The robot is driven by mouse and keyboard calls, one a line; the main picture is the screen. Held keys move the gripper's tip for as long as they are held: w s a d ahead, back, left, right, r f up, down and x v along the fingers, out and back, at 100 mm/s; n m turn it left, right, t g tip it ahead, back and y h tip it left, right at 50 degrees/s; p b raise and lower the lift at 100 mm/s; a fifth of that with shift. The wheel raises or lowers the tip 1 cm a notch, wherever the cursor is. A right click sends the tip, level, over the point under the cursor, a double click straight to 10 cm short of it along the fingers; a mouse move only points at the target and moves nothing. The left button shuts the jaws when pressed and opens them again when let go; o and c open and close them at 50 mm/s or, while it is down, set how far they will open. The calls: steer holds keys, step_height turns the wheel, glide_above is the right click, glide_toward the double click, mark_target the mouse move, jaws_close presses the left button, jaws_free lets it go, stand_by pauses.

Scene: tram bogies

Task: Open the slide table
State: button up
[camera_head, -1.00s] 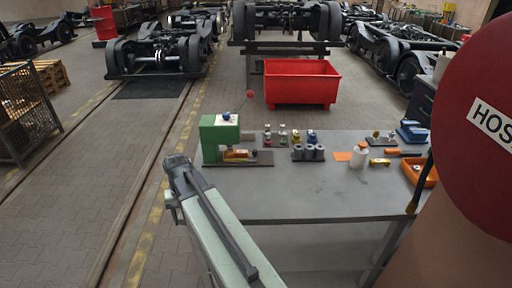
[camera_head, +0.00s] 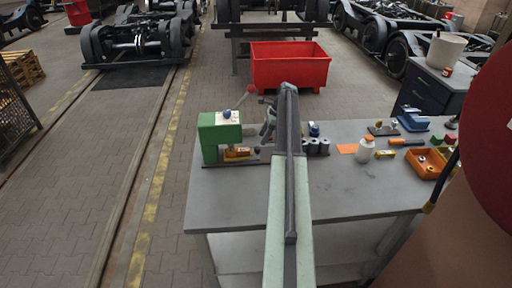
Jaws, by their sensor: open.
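The green press (camera_head: 220,132) stands at the left end of the grey workbench (camera_head: 240,203). A small orange and yellow part (camera_head: 237,152) sits low in its front, over a dark base; this looks like the slide table area, but its outline is too small to tell. A lever with a red ball (camera_head: 251,89) rises behind the press. My gripper (camera_head: 267,136) is open and hangs just right of the press, above the bench. My arm link hides part of the bench behind it. I cannot tell whether the gripper touches anything.
Grey cylinders (camera_head: 318,147), a white bottle (camera_head: 365,150) and an orange bin (camera_head: 427,163) stand on the bench to the right. A red tub (camera_head: 290,66) is behind the bench. The bench's front part is clear. A large red sign (camera_head: 490,150) blocks the right edge.

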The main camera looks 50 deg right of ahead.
mark_target(258, 147)
steer(key=b+x, duration=0.5)
steer(key=x, duration=0.1)
steer(key=shift+f, duration=0.4)
steer(key=shift+a+r, duration=0.1)
steer(key=shift+r, duration=0.05)
steer(key=shift+c, duration=0.2)
steer(key=shift+s, duration=0.1)
jaws_close()
stand_by(0.5)
